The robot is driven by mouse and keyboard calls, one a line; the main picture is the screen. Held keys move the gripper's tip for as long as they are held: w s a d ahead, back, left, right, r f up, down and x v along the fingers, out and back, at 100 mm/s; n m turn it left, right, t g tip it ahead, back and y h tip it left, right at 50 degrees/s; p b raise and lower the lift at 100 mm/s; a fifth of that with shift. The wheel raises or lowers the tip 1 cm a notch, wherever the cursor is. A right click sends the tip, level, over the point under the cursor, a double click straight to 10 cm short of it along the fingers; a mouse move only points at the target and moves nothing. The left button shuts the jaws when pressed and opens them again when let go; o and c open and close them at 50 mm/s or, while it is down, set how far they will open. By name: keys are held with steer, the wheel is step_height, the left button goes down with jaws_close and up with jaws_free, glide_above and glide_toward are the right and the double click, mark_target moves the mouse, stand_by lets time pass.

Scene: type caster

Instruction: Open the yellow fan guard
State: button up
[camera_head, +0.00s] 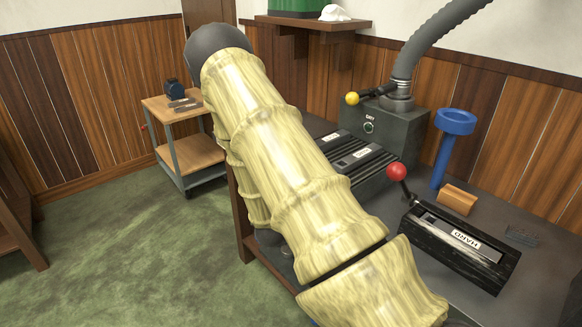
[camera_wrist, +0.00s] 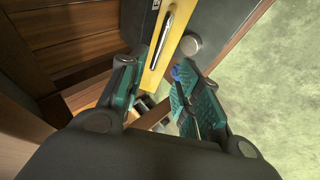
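A yellow panel (camera_wrist: 153,82), which looks like the fan guard, runs down the upper middle of the wrist view, with a curved metal handle (camera_wrist: 166,38) on its face. My gripper (camera_wrist: 158,70) is open, its teal-padded fingers apart on either side of the panel's lower part in the picture. Nothing shows clamped between them, and I cannot tell whether either finger touches the panel. A small blue spot shows by the right fingertip. In the head view my arm covers the middle, and neither the gripper nor the yellow panel shows.
A round metal knob (camera_wrist: 190,45) sits right of the panel. On the bench stand a grey box with a yellow-ball lever (camera_head: 352,99), a red-ball lever (camera_head: 396,171), a black caster mould (camera_head: 459,246) and a blue stand (camera_head: 455,123). A cart (camera_head: 190,152) stands left; green floor is open.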

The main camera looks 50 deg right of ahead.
steer(key=shift+s+a+r, duration=0.1)
steer(key=shift+a+r, duration=0.1)
steer(key=shift+r, duration=0.05)
steer(key=shift+c, duration=0.3)
steer(key=shift+f, duration=0.15)
steer(key=c, duration=0.4)
steer(key=w+d+f+m+h+b, duration=0.1)
steer(key=w+b, duration=0.1)
steer(key=w+d+f+m+h+b, duration=0.1)
steer(key=h+b, duration=0.1)
steer(key=b, duration=0.1)
steer(key=w+d+f+m+h+b, duration=0.1)
steer(key=w+d+m+b, duration=0.1)
steer(key=b, duration=0.1)
steer(key=shift+w+f+h, duration=0.25)
steer(key=shift+w+h, duration=0.05)
steer(key=shift+w, duration=0.05)
jaws_close()
steer(key=w+a+f+m+g+h+b, duration=0.4)
steer(key=a+f+m+g+h+b, duration=0.3)
steer(key=a+f+m+h+b, duration=0.7)
steer(key=s+d+r+m+y+b, duration=0.1)
steer(key=d+r+y+b, duration=0.1)
steer(key=d+r+b, duration=0.2)
steer(key=s+d+r+y+b, duration=0.1)
steer(key=d+r+b, duration=0.4)
steer(key=d, duration=0.5)
steer(key=shift+s+d+r+m+y, duration=0.2)
steer(key=shift+d+r+m+y, duration=0.15)
steer(key=shift+y, duration=0.25)
